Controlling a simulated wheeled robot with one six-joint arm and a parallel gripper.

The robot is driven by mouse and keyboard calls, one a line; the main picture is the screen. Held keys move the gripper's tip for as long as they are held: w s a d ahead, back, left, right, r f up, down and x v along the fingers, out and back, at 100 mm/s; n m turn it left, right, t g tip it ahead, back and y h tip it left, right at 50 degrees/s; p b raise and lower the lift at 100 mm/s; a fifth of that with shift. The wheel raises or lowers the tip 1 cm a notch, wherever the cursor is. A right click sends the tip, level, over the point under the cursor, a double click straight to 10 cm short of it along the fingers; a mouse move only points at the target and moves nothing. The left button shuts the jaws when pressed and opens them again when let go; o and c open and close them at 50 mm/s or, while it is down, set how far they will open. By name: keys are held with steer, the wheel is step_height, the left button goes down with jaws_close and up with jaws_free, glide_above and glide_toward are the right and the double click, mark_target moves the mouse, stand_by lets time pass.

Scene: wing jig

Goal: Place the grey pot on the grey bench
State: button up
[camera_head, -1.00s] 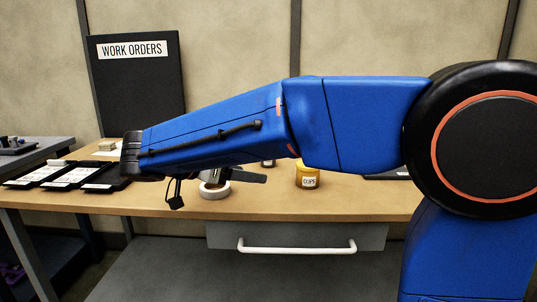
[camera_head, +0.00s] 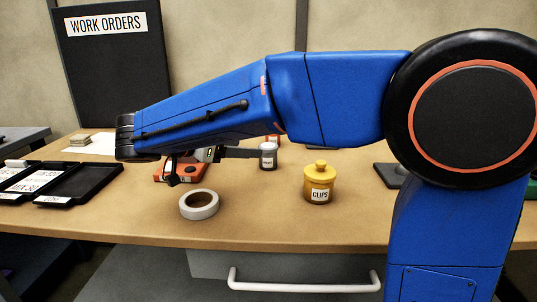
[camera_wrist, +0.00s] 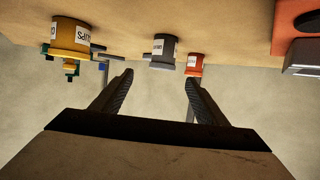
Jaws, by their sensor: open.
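The grey pot (camera_head: 268,157) stands upright on the wooden table with a white label, just beyond the tip of my gripper in the head view. In the wrist view, which looks upside down, the grey pot (camera_wrist: 163,50) is ahead between the open fingers of my gripper (camera_wrist: 160,78), apart from them. Nothing is between the fingers. In the head view my arm hides much of the gripper. A grey bench (camera_head: 24,137) shows at the far left edge, only partly in view.
A yellow clips pot (camera_head: 319,184) stands right of the grey pot, an orange pot (camera_wrist: 195,64) behind it. A work orders board stands behind.

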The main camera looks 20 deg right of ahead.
mark_target(267, 147)
steer(key=x, duration=1)
steer(key=shift+w+d, duration=0.1)
steer(key=shift+d, duration=0.1)
steer(key=shift+a+f+x, duration=0.1)
steer(key=shift+f+x, duration=0.1)
steer(key=shift+x, duration=1.1)
steer(key=shift+a+f+x, duration=0.15)
steer(key=shift+x, duration=1.15)
steer(key=shift+w, duration=0.2)
steer(key=shift+c, duration=0.3)
steer(key=c, duration=1.3)
steer(key=shift+r, duration=0.15)
step_height(267, 147, up, 10)
steer(key=shift+f, duration=0.1)
